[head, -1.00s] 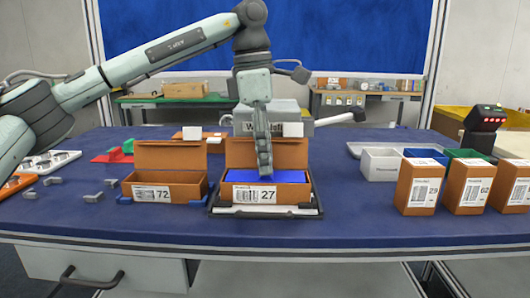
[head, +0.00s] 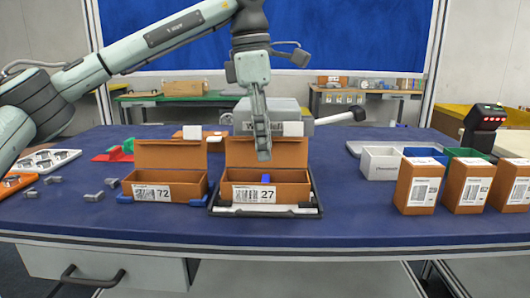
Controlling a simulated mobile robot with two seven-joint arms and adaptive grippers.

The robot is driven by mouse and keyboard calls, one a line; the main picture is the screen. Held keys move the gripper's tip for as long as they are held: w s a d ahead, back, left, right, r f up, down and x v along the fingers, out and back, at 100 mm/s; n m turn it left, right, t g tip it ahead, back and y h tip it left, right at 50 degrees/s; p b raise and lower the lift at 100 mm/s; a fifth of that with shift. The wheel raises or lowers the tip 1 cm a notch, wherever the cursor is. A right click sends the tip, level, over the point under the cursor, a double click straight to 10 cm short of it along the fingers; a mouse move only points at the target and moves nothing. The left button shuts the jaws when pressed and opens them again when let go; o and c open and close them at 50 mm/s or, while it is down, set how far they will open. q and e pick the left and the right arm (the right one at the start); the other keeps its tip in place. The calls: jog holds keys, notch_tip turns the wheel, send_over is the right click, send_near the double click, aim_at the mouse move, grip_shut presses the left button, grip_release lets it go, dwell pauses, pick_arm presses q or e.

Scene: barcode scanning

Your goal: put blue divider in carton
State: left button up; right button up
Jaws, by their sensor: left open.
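The open carton marked 27 (head: 235,192) stands on a dark tray with its lid raised at the back. Inside it, a small upright part of the blue divider (head: 266,178) shows near the middle; the front wall hides the rest. My left gripper (head: 264,154) is open and empty, above the carton in front of its raised lid, apart from the divider. My right gripper is not in view.
An open carton marked 72 (head: 150,193) stands to the left, with small grey parts (head: 93,197) beyond it. A grey device (head: 282,117) is behind the carton. White, blue and green bins and closed labelled cartons (head: 418,187) stand at the right. The table front is clear.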

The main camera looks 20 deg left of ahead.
pick_arm(q)
notch_tip(320, 180, up, 10)
jog(key=a+p, duration=0.1)
jog(key=shift+s+f, duration=0.15)
jog(key=shift+s, duration=0.05)
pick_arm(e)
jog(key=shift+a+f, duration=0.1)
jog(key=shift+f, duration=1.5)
